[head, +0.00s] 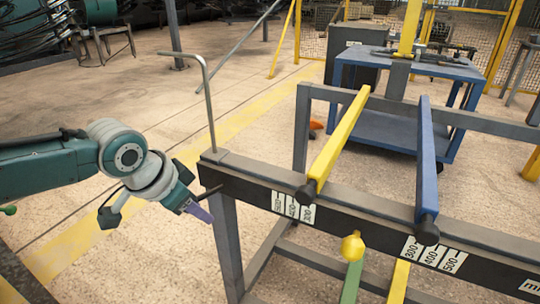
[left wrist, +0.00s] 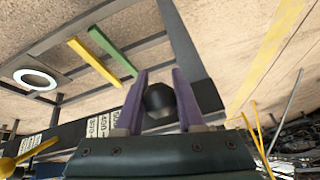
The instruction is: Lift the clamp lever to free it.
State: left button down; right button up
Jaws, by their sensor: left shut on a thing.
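The clamp lever (head: 209,191) is a short dark rod. It sticks out at the left end of the dark rack beam (head: 262,187) in the head view. My left gripper (head: 199,212) has purple fingers and is at this lever. In the left wrist view the lever's round black knob (left wrist: 159,100) sits between the two purple fingers (left wrist: 160,103), which are shut on it. The fingers hide part of the lever, and its pivot does not show clearly. My right gripper is in neither view.
A bent grey rod (head: 207,100) rises from the beam's left corner. A yellow arm (head: 340,140) and a blue arm (head: 427,150) lie across the rack, with number labels (head: 293,207) below. A blue cart (head: 375,130) stands behind. Floor left of the rack is clear.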

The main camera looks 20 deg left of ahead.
pick_arm(q)
jog(key=shift+w+d+r+p, duration=0.1)
jog(key=shift+w+r+p, duration=0.1)
jog(key=shift+r+p, duration=0.25)
jog(key=shift+w+r+p, duration=0.15)
jog(key=shift+r+p, duration=0.05)
jog(key=shift+r, duration=0.3)
jog(key=c, duration=0.5)
grip_release()
jog(key=shift+s, duration=0.15)
jog(key=shift+c, duration=0.2)
jog(key=p+v, duration=0.6)
jog(key=v, duration=0.3)
jog(key=shift+s+r, duration=0.2)
jog(key=shift+r, duration=0.15)
